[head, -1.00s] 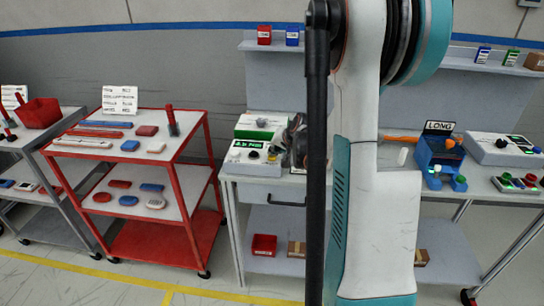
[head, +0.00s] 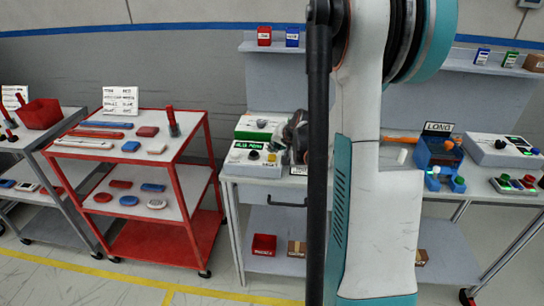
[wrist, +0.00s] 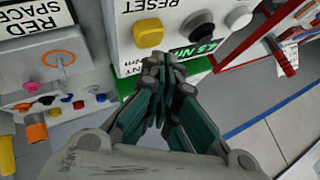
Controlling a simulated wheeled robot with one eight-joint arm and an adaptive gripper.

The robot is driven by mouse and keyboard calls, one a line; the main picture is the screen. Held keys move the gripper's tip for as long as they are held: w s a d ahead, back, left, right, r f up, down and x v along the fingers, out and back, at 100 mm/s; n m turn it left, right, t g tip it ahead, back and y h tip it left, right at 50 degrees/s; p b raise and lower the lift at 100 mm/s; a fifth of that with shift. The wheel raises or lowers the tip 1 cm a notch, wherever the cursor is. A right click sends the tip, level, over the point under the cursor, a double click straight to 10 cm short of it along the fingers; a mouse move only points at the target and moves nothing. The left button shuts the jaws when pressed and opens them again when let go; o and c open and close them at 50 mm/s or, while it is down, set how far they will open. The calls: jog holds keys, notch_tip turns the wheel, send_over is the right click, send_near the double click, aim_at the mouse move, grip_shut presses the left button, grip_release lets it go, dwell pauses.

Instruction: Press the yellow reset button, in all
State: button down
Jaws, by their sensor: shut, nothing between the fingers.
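The yellow reset button (wrist: 148,33) stands on a white dashboard module (wrist: 122,50), beside the upside-down word RESET in the wrist view. A black knob (wrist: 195,46) and a white knob (wrist: 238,18) sit to its right. A green display (wrist: 206,47) is partly hidden by the knob. My gripper (wrist: 164,62) is shut and empty. Its fingertips appear just below the button in the wrist view; I cannot tell whether they touch the module. In the head view the module (head: 250,170) is at the left end of the grey bench, with my gripper partly hidden behind my arm.
A red-framed cart (head: 208,180) stands left of the bench. In the wrist view, a grey unit (wrist: 75,50) with small coloured knobs lies left of the module. A blue device (head: 425,160) and other panels stand on the bench's right side. Open floor shows in front.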

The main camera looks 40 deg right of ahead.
aim_at(274, 156)
jog(key=shift+r+p, duration=1.7)
jog(key=shift+r, duration=0.8)
